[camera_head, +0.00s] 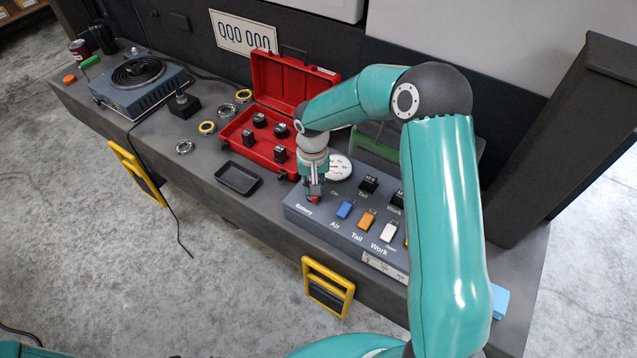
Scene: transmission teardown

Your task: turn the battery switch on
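The grey switch panel (296,196) lies on the bench at right of centre. Its battery switch (314,199) is a small red lever at the panel's left end, by the label "Battery". My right gripper (314,190) points down at this switch, its tips at or just above the red lever. I cannot tell whether they touch it. The fingers look narrow from here, and whether they are apart is too small to tell. The lever is partly hidden, so its position is unclear. My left gripper is out of view.
Blue (345,209), orange (367,219) and white (389,232) switches stand to the right on the panel. Behind it are a round gauge (339,167) and an open red case (262,104). A black tray (238,179) lies left of the panel.

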